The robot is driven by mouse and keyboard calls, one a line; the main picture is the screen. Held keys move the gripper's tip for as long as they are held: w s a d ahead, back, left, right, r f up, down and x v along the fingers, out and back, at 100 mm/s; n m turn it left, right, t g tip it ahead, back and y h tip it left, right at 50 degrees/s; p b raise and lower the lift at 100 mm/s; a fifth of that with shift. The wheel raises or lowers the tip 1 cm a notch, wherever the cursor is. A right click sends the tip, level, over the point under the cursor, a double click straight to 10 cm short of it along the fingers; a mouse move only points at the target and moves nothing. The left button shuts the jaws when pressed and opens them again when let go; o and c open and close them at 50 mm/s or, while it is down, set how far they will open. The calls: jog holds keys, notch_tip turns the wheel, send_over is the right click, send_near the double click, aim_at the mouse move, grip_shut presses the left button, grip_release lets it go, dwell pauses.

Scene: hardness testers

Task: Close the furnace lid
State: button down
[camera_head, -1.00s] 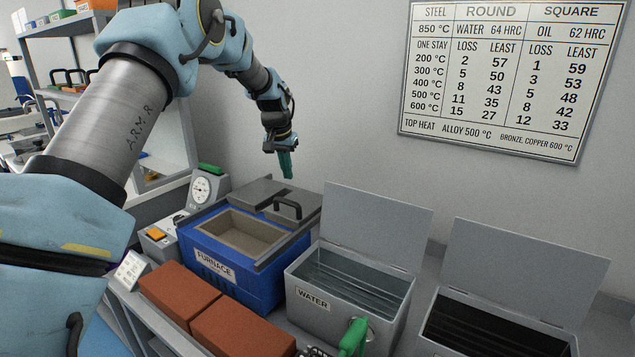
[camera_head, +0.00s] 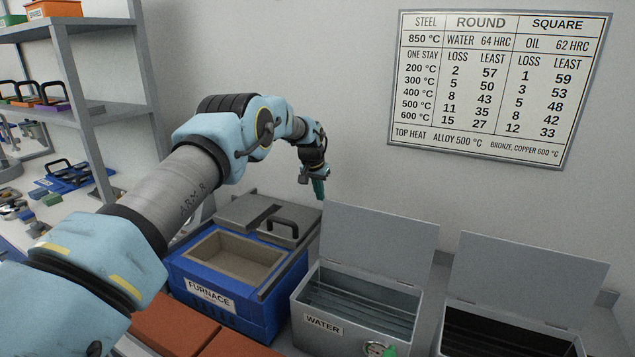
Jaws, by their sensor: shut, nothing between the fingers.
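The blue furnace (camera_head: 215,310) stands on the bench at the lower middle, with its name label on the front. Its top opening (camera_head: 238,256) shows a pale, empty-looking chamber. The grey furnace lid (camera_head: 248,208) lies slid back behind the opening, with a black handle (camera_head: 283,228) at its right part. My gripper (camera_head: 319,192) is above and to the right of the handle, pointing down, its teal fingers shut and empty. It looks apart from the lid; the exact distance is hard to judge.
The water tank (camera_head: 355,310) with its raised lid (camera_head: 378,243) stands right of the furnace. A dark-filled tank (camera_head: 500,335) with a raised lid is further right. Reddish bricks (camera_head: 172,325) lie in front of the furnace. A grey shelf (camera_head: 105,110) stands at left.

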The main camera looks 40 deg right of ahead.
jog(key=a+f+p, duration=0.1)
jog(key=s+a+f+p, duration=0.1)
jog(key=f+p, duration=0.1)
jog(key=shift+s+a, duration=0.2)
jog(key=shift+a, duration=0.15)
dwell(0.5)
dwell(0.4)
